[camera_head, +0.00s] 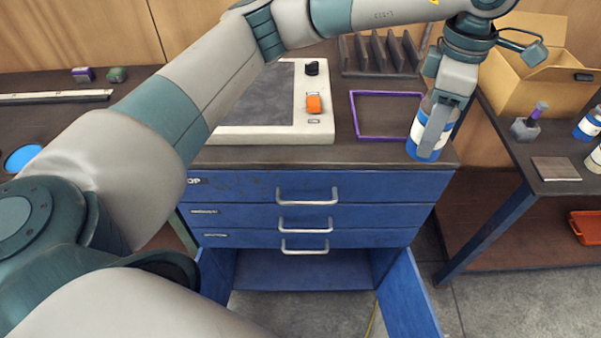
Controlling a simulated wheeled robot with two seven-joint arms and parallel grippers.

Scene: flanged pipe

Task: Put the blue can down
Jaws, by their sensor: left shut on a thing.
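The blue can (420,148), blue with a white band, is upright at the right front corner of the dark worktop (370,153) above the blue drawers. My left gripper (432,128) reaches down from above and is shut on it. The fingers hide part of the can. Its base is at the worktop's height in the picture; I cannot tell whether it touches. The can is just right of a purple square outline (387,137) on the worktop. My right gripper is not in view.
A white-framed panel (318,136) with an orange switch lies left of the outline. A grey slotted rack (380,75) stands behind. A cardboard box (545,95) and other items fill the right table. Blue cabinet doors (405,300) hang open below the drawers.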

